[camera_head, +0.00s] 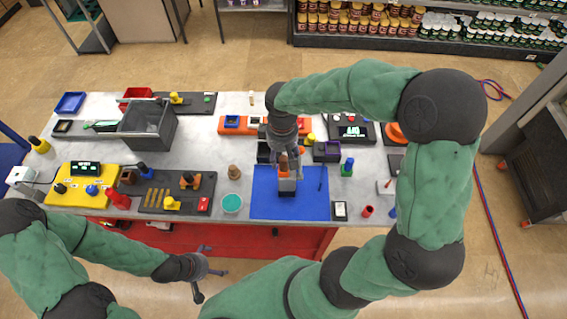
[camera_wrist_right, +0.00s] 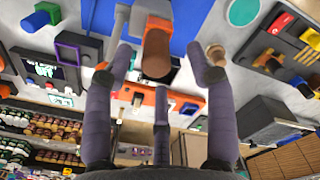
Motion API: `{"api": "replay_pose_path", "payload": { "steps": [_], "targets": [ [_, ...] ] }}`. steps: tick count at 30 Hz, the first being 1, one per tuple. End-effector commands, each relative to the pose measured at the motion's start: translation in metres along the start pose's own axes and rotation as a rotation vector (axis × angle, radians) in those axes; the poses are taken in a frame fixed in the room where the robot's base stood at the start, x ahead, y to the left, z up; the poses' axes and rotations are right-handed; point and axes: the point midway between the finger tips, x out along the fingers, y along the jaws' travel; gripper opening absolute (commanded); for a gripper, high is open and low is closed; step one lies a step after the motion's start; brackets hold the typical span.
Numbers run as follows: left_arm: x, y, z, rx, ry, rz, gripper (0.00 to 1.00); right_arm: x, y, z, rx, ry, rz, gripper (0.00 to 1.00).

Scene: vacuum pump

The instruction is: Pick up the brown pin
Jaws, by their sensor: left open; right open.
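A brown cylinder (camera_wrist_right: 157,54) with an orange part behind it stands between my right gripper's fingers in the right wrist view. It rises from a grey block (camera_head: 286,186) on the blue mat (camera_head: 262,206). A separate tan-brown, cork-like piece (camera_head: 234,172) stands on the table left of the mat; it also shows in the right wrist view (camera_wrist_right: 215,54). I cannot tell for sure which is the brown pin. My right gripper (camera_wrist_right: 158,66) is open, pointing down around the brown cylinder, with no clear contact. My left gripper (camera_head: 208,273) is open and empty in front of the table.
A yellow panel (camera_head: 70,185), a grey bin (camera_head: 150,122) and a black tool board (camera_head: 160,198) fill the left of the table. A teal dish (camera_head: 232,203) is left of the mat.

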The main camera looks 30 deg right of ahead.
Motion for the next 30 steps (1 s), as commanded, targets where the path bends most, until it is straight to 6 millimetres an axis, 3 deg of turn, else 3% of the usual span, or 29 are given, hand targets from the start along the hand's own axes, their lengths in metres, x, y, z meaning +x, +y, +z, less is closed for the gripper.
{"api": "replay_pose_path", "payload": {
  "steps": [9, 17, 18, 23, 30],
  "targets": [
    [-0.001, 0.0, 0.0, 0.0, 0.0, 0.0, 1.0, 0.04, 0.003, 0.001, 0.001, -0.003, -0.002, 0.56],
    [-0.001, 0.0, 0.0, 0.0, 0.0, 0.0, 1.0, 0.043, 0.003, 0.001, 0.001, 0.0, -0.001, 0.56],
    [-0.001, 0.0, 0.0, 0.0, 0.0, 0.0, 1.0, 0.043, 0.003, 0.001, 0.001, 0.0, -0.001, 0.53],
    [-0.001, 0.0, 0.0, 0.0, 0.0, 0.0, 1.0, 0.043, 0.003, 0.001, 0.001, 0.0, -0.001, 0.08],
    [-0.001, 0.0, 0.0, 0.0, 0.0, 0.0, 1.0, 0.043, 0.003, 0.001, 0.001, -0.001, -0.001, 0.06]
  ]
}}
